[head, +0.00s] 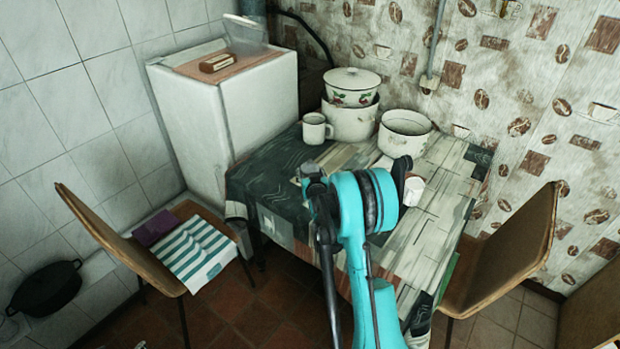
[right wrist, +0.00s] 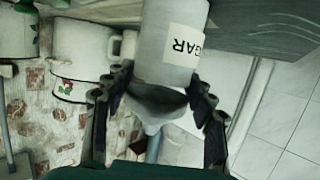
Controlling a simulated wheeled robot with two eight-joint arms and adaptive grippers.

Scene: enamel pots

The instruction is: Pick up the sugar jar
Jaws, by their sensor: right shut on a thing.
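The sugar jar (right wrist: 165,45) is a pale cylinder with a white label, of which the letters "GAR" show in the right wrist view. Its end nearer the camera is dark. My right gripper (right wrist: 158,88) is shut on it, with one finger on each side. In the head view my right gripper (head: 312,183) is over the left part of the table, mostly hidden by my own turquoise arm, and the jar cannot be made out clearly there. Whether the jar touches the table cannot be told. My left gripper is not in view.
On the table (head: 440,225) stand a white mug (head: 314,129), a lidded pot stack (head: 350,118), an open pot (head: 403,133) and a small white container (head: 413,191). A white fridge (head: 240,105) stands at the left. Chairs flank the table, left (head: 115,235) and right (head: 510,255).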

